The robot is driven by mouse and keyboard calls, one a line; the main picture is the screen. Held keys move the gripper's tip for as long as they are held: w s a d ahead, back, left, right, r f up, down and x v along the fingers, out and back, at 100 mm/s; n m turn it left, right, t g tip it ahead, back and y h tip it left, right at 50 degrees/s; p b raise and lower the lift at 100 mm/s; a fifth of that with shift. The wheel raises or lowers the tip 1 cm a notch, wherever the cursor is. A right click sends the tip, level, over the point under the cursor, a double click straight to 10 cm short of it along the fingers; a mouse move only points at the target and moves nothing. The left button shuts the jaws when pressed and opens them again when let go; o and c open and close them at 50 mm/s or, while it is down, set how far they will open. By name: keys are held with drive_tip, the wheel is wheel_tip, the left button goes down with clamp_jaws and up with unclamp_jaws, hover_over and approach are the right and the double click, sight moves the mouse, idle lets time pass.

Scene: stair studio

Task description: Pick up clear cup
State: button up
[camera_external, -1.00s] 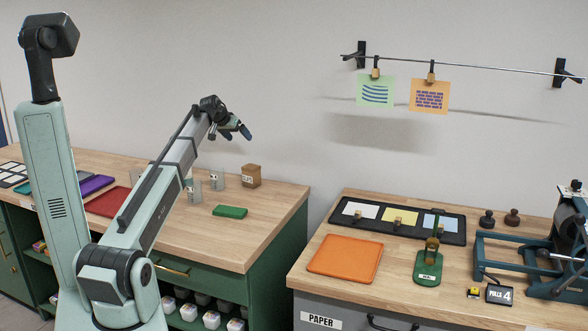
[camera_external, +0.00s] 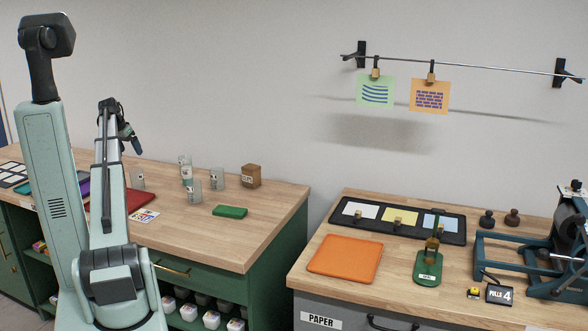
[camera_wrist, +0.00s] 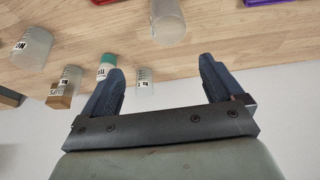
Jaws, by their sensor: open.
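Several clear cups stand on the left wooden counter. In the external view one clear cup (camera_external: 138,180) is at the left, near the arm; another (camera_external: 194,191) is in front of the group and a third (camera_external: 218,178) is to its right. A container with teal in it (camera_external: 187,174) stands among them. In the wrist view a clear cup (camera_wrist: 168,22) is near the top centre, with others at left (camera_wrist: 32,46) and below (camera_wrist: 145,86). My gripper (camera_external: 131,143) is open and empty above the counter; its spread fingers also show in the wrist view (camera_wrist: 160,80).
A brown box (camera_external: 251,176) and green block (camera_external: 230,211) lie right of the cups. A printed card (camera_external: 143,216) lies nearer the front. A purple item (camera_wrist: 262,2) shows in the wrist view. A gap separates the counter from the right bench (camera_external: 300,262).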

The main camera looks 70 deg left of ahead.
drive_tip(key=s, duration=0.1)
hover_over(137, 180)
drive_tip(key=a, duration=0.1)
wheel_tip(137, 180, down, 8)
drive_tip(key=shift+a+f, duration=0.35)
drive_tip(key=shift+f, duration=0.5)
drive_tip(key=shift+a+f, duration=0.3)
drive_tip(key=shift+f, duration=0.55)
drive_tip(key=shift+a+f, duration=0.35)
drive_tip(key=shift+f, duration=0.5)
drive_tip(key=c, duration=1.1)
drive_tip(key=shift+r, duration=0.15)
drive_tip(key=shift+c, duration=0.2)
